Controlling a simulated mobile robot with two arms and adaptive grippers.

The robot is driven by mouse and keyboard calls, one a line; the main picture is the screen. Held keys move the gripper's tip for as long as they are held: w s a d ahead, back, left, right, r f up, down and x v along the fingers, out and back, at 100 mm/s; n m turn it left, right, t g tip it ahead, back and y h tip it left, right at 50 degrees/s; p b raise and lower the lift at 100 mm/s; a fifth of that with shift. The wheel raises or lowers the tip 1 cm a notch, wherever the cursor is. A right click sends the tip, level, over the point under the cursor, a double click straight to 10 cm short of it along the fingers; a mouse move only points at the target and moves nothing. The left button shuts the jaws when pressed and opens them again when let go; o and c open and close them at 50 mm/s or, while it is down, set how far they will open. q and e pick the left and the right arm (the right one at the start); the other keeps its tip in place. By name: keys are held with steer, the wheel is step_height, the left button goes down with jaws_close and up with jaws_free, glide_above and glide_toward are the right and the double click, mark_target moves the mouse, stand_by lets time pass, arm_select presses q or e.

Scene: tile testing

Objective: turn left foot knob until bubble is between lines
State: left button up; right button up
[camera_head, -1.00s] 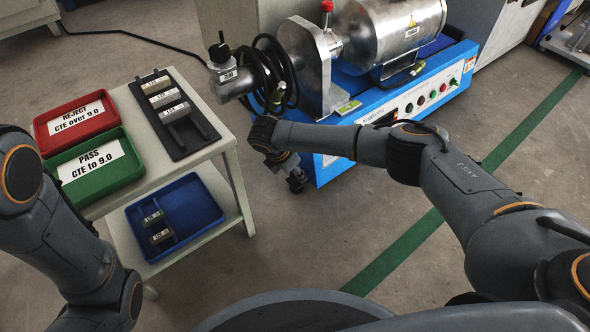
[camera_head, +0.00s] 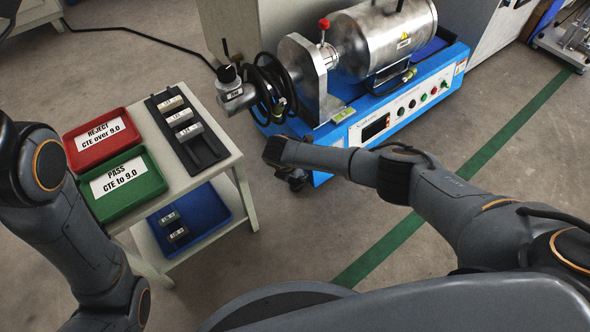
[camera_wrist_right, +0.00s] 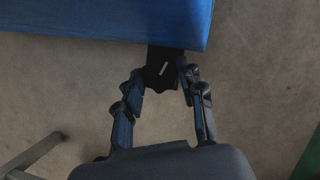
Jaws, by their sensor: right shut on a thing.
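The blue test machine (camera_head: 365,128) stands on the floor at the upper middle of the head view. A small yellow-green level (camera_head: 343,115) lies on its near edge; its bubble and lines are too small to read. The black left foot knob (camera_wrist_right: 162,72) is under the machine's blue edge in the right wrist view. My right gripper (camera_wrist_right: 164,80) has its fingers on both sides of this knob and is shut on it. In the head view the wrist of my right arm hides most of the foot. My left arm is at the left; its gripper is not in view.
A cart (camera_head: 226,168) stands left of the machine, with a red REJECT tray (camera_head: 82,160), a green PASS tray (camera_head: 150,190) and a black sample holder (camera_head: 210,150) on top. A blue bin (camera_head: 215,218) is on its lower shelf. Open floor lies in front.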

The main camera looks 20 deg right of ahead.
steer(key=o, duration=1.2)
steer(key=shift+c, duration=0.2)
steer(key=shift+r, duration=0.1)
steer(key=v, duration=1.2)
